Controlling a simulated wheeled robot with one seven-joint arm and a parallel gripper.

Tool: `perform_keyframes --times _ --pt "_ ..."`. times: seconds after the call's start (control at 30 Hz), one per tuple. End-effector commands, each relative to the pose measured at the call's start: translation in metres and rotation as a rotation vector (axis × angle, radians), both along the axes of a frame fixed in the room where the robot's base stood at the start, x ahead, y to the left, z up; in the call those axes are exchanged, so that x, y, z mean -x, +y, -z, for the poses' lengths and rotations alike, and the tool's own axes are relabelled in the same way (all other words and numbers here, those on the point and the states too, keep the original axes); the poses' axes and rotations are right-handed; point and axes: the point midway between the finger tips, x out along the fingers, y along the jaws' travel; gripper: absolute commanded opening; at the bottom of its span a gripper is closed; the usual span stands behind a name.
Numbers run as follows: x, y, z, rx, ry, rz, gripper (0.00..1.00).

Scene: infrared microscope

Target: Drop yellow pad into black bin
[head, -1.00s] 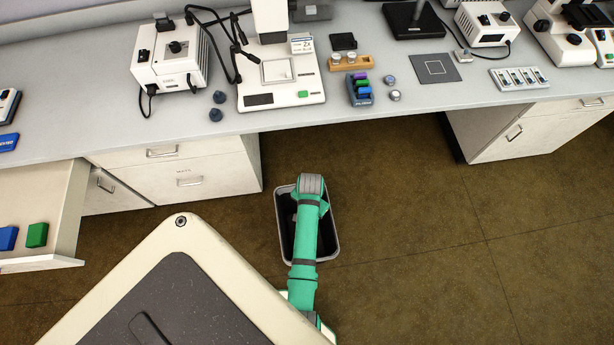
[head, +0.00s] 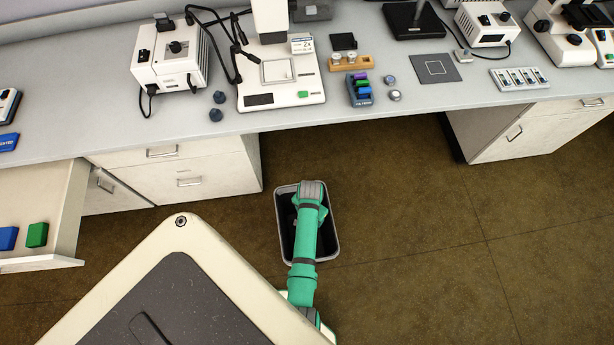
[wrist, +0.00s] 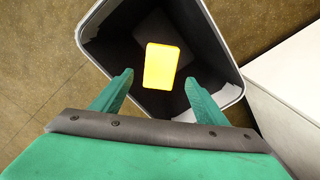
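The yellow pad (wrist: 162,66) shows bright in the wrist view, inside the outline of the black bin (wrist: 214,62). My gripper (wrist: 158,82) is open above the bin, with one finger on each side. The pad lies beyond the fingertips, with a gap to both fingers. I cannot tell whether it is in the air or resting on the bin's bottom. In the head view the bin (head: 335,245) stands on the floor with its grey rim visible. My arm covers its middle there and hides the pad and the fingers.
A white cabinet side (wrist: 288,85) is close to the bin's right in the wrist view. The bench (head: 350,118) with instruments runs behind the bin. An open drawer (head: 55,185) with a blue block (head: 8,238) and a green block (head: 37,235) is at left. Floor right of the bin is clear.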

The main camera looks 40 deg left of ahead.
Motion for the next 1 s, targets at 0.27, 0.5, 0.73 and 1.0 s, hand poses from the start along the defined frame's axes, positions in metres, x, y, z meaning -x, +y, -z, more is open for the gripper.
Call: perform_keyframes --times 0.27,0.5,0.73,1.0 --pt "0.0 0.0 0.0 0.0 0.0 0.0 0.68" --pt "-0.001 0.0 -0.023 -0.002 -0.003 0.0 0.68" --pt "-0.001 0.0 -0.067 -0.002 -0.003 0.001 0.68" --pt "0.0 0.001 -0.102 -0.001 -0.001 -0.002 0.68"
